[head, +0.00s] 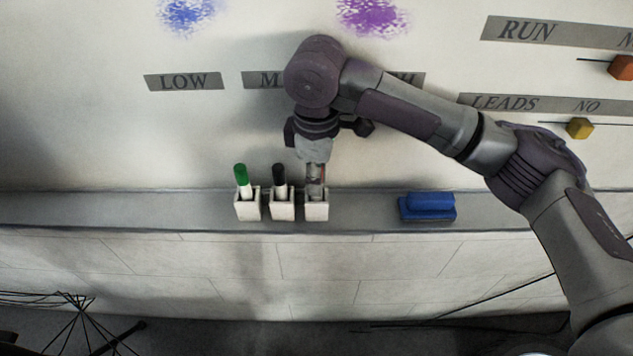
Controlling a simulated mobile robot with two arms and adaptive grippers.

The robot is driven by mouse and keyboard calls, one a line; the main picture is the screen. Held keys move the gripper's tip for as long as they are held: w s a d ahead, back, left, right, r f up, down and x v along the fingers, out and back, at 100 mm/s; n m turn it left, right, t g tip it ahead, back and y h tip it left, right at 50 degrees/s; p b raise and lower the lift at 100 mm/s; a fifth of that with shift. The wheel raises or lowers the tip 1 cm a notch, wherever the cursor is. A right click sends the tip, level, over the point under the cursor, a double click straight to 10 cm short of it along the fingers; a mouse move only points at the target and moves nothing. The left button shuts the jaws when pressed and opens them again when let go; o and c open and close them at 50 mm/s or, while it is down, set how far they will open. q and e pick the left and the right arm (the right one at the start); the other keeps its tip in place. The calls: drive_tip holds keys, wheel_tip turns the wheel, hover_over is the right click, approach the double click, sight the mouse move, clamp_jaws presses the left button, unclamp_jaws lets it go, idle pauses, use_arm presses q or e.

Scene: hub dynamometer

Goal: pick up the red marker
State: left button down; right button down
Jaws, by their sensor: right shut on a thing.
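The red marker (323,174) stands in the rightmost of three small white holders on the ledge. Only a thin strip of red shows; my gripper hides most of it. My right gripper (315,178) comes down from above over that holder (317,212) and is shut on the red marker. The marker's lower end appears to be still inside or right at the holder; I cannot tell exactly. My left gripper is not in the head view.
A green-capped marker (241,178) and a black-capped marker (279,180) stand in the holders to the left, close by. A blue eraser (428,207) lies on the ledge (120,208) to the right. The whiteboard (80,120) rises behind.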

drive_tip(key=shift+r, duration=0.1)
